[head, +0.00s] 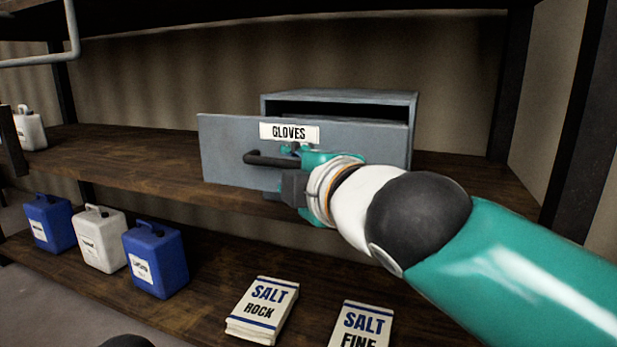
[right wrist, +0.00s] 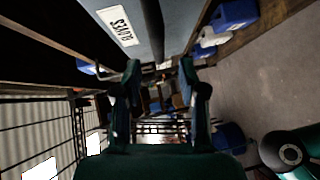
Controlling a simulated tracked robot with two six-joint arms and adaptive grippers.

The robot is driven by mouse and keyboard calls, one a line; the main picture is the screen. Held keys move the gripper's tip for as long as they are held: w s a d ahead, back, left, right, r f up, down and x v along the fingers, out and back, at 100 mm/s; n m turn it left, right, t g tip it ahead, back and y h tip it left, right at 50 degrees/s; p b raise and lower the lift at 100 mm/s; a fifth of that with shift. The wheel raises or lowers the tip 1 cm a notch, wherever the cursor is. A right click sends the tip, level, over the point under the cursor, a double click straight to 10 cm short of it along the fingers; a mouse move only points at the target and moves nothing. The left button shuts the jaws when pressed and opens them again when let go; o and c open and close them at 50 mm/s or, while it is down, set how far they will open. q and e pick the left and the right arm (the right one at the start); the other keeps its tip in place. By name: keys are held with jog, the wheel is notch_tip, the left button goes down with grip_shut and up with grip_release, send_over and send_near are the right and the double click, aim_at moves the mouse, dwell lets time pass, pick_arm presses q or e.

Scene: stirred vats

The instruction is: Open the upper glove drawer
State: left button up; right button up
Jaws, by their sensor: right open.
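The grey glove drawer (head: 228,150) with its white GLOVES label (head: 289,132) stands pulled out from its grey cabinet (head: 340,97) on the upper shelf. A dark gap shows behind the drawer front. Its dark bar handle (head: 262,158) sticks out below the label, its right part hidden by my right gripper (head: 292,168). That gripper is open at the handle; contact cannot be told. In the right wrist view the two fingers (right wrist: 160,76) stand apart, with the label (right wrist: 118,25) and a dark bar (right wrist: 153,30) beyond them. My left gripper is not in view.
Blue jugs (head: 157,262) and a white jug (head: 98,240) stand on the lower shelf at left. Salt packs (head: 262,308) lie on it in front. Another white jug (head: 30,128) is on the upper shelf (head: 110,160). A dark post (head: 580,120) rises at right.

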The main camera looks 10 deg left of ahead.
jog(key=v, duration=0.5)
